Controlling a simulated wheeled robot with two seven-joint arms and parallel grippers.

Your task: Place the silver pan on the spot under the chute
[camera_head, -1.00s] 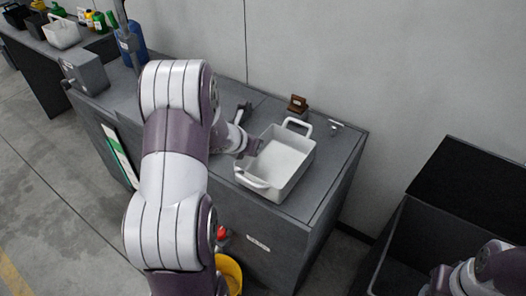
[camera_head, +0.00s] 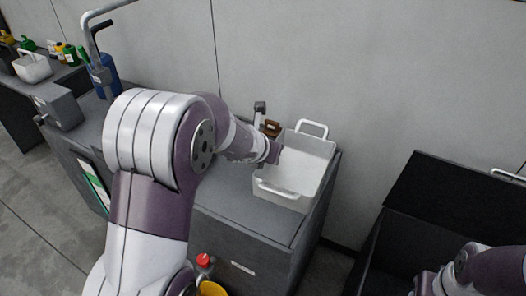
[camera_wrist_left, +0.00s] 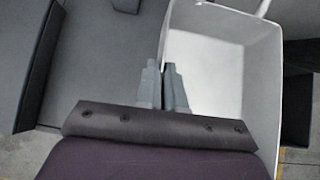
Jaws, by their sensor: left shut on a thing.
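The silver pan (camera_head: 284,194) is a pale, deep rectangular pan with a loop handle at each end, and it looks empty. It is at the right end of the grey counter in the head view. My left gripper (camera_head: 275,152) is shut on its left side wall. In the left wrist view the fingers (camera_wrist_left: 164,88) pinch the wall of the pan (camera_wrist_left: 235,25). The pan seems to be raised above the counter top. A grey bent pipe (camera_head: 110,12) stands over the counter's left part; I cannot tell whether it is the chute. My right gripper does not show, only part of that arm.
The grey counter (camera_head: 232,200) has free room left of the pan. A blue cylinder (camera_head: 107,78) and a grey box (camera_head: 58,106) stand at the left. An open dark bin (camera_head: 400,235) is at the right. The wall is close behind.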

